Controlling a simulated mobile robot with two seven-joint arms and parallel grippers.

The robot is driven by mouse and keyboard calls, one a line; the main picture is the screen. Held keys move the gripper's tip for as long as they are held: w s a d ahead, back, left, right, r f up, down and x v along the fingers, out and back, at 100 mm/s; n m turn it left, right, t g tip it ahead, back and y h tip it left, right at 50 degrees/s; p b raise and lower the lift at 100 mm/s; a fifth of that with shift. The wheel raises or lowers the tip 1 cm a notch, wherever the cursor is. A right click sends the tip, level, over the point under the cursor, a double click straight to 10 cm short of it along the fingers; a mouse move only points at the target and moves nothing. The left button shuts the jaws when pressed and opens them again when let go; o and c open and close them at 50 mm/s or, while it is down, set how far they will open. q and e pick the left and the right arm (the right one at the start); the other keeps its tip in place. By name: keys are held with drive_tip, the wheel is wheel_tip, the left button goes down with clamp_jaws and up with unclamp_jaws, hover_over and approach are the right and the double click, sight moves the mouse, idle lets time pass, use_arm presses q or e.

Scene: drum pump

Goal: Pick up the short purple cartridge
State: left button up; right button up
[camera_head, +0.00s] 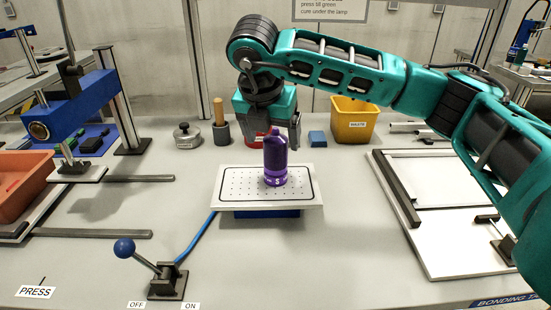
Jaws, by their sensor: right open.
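The short purple cartridge (275,160) stands upright on a white perforated plate (235,187), a little right of the plate's middle. A letter S shows on its lower band. My right gripper (273,140) reaches in from the right and points down at the cartridge's top. Its jaws are open. One finger shows to the right of the cartridge's top. The other finger is hard to make out, and I cannot tell whether either touches the cartridge. My left gripper is not in view.
A yellow waste bin (353,122) and a blue block (317,139) stand behind at the right. A blue-knobbed lever (165,278) stands in front. A blue press (75,108) and an orange bin (20,180) are at left. A white framed board (450,225) lies at right.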

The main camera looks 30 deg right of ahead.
sight(277, 150)
drive_tip(key=x, duration=0.5)
drive_tip(key=shift+d, duration=0.15)
drive_tip(key=shift+s, duration=0.1)
drive_tip(key=shift+c, duration=0.2)
drive_tip(key=c, duration=1)
drive_tip(key=shift+c, duration=0.5)
drive_tip(key=shift+r, duration=0.1)
